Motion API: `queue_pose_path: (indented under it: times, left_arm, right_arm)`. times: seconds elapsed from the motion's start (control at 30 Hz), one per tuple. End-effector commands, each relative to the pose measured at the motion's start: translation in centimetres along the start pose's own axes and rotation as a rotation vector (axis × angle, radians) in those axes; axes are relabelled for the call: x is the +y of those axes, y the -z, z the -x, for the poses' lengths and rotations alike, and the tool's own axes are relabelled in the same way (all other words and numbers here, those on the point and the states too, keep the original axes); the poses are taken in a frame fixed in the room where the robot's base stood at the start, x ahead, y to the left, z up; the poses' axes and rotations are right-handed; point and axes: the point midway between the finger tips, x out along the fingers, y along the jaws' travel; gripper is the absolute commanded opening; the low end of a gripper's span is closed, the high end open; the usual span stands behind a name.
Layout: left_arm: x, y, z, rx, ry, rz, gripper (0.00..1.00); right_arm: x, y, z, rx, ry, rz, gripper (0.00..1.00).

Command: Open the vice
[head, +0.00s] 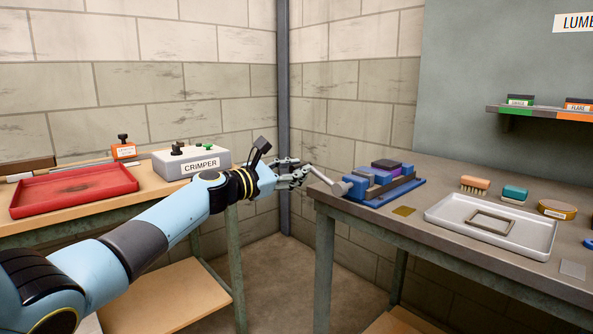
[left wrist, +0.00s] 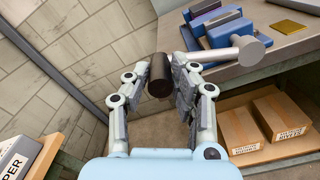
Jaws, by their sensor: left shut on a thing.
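The blue vice (head: 405,188) stands at the near left corner of the right-hand bench, with a purple block (head: 386,164) in its upper part. Its grey crank arm (head: 323,178) sticks out to the left past the bench edge. My left gripper (head: 298,172) is at the outer end of this crank. In the left wrist view the vice (left wrist: 220,30) is at the top, and the dark round crank grip (left wrist: 160,77) sits between the fingers of my left gripper (left wrist: 165,80), which are shut on it. The fingers partly hide where the crank meets the grip. My right gripper is not in view.
The bench holds a white tray (head: 440,217) with a frame, brushes, a round tin (head: 557,209) and a brass plate (head: 404,211). On the left bench are a red tray (head: 75,190) and a crimper (head: 195,160). Cardboard boxes (left wrist: 228,135) lie on a shelf below.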

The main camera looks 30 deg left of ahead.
Motion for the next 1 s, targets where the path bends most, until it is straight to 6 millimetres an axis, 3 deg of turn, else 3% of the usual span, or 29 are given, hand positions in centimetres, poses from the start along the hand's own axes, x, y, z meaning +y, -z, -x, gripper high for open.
queue_pose_path:
  times: [0.1, 0.57, 0.6, 0.73, 1.0]
  left_arm:
    - [-0.29, 0.87, 0.16, 0.011, 0.003, -0.003, 0.0]
    - [-0.36, 0.98, 0.18, 0.012, 0.004, -0.004, 0.0]
    - [-0.37, 0.98, 0.18, 0.012, 0.004, -0.004, 0.25]
    - [-0.35, 0.9, 0.16, 0.01, 0.004, -0.004, 0.42]
    - [-0.27, 0.68, 0.13, 0.006, 0.003, -0.004, 0.46]
  right_arm:
    - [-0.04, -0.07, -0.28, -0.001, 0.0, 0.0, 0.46]
    - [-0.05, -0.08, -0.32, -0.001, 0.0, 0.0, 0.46]
    - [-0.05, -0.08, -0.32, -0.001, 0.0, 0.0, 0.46]
    - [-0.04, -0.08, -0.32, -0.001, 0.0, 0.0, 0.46]
    - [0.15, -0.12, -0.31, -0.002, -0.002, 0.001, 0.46]
